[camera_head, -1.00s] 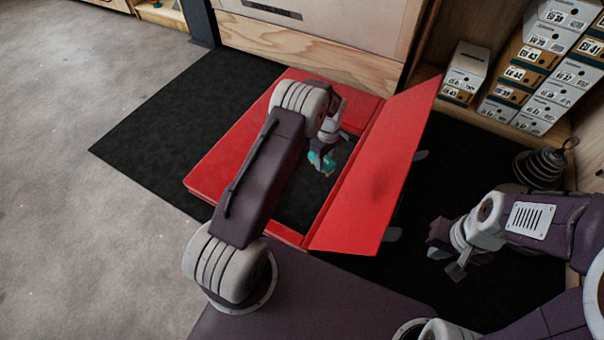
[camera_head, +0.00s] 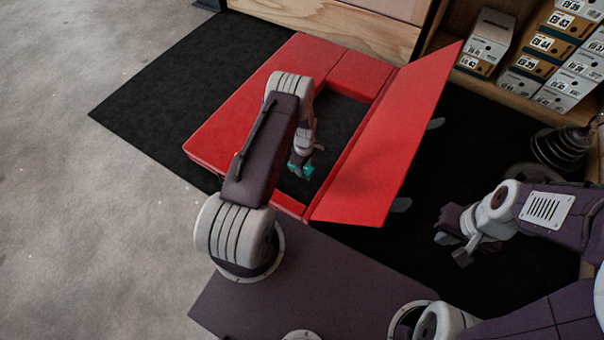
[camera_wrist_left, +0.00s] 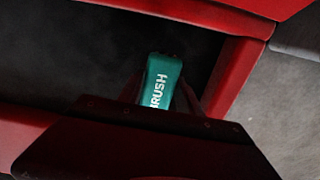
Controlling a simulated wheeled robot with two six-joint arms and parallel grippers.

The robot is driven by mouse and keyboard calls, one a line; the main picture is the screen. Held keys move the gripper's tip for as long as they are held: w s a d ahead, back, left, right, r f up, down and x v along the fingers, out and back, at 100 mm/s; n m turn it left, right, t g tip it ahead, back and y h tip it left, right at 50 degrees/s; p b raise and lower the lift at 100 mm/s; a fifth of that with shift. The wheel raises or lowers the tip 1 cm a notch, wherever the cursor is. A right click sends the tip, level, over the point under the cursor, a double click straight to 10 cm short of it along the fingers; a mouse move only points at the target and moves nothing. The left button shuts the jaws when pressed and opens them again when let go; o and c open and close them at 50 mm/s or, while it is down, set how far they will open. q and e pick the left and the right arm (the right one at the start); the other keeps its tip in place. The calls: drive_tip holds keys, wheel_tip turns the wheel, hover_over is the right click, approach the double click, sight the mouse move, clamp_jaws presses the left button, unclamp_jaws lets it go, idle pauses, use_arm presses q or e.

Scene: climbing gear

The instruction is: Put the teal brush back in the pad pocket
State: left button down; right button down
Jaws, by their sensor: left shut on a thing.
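The teal brush (camera_head: 302,170) is held by my left gripper (camera_head: 301,163), inside or just above the dark pocket (camera_head: 343,117) of the red pad (camera_head: 228,127). In the left wrist view the brush (camera_wrist_left: 160,82) shows its "BRUSH" lettering between the fingers, with dark pocket floor behind it and red walls around. I cannot tell whether the brush touches the floor. The pad's red flap (camera_head: 392,150) stands tilted open on the right. My right gripper (camera_head: 457,238) is apart from the pad, over the black mat; its fingers look spread and empty.
A black mat (camera_head: 165,85) lies under the pad. Shoe boxes (camera_head: 490,42) are stacked on a shelf at the upper right. A dark coiled object (camera_head: 562,148) stands at the right. Bare grey floor (camera_head: 90,220) is free at the left.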

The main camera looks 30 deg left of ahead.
use_arm(q)
drive_tip(key=shift+s+a+f, duration=0.3)
drive_tip(key=shift+a+f, duration=0.2)
drive_tip(key=shift+a, duration=0.1)
wheel_tip(320, 180, down, 4)
drive_tip(key=b, duration=0.3)
drive_tip(key=shift+f+b, duration=0.15)
drive_tip(key=shift+b, duration=0.25)
drive_tip(key=shift+r, duration=0.25)
drive_tip(key=shift+f, duration=0.2)
drive_tip(key=c, duration=0.8)
unclamp_jaws()
drive_tip(key=shift+r, duration=0.1)
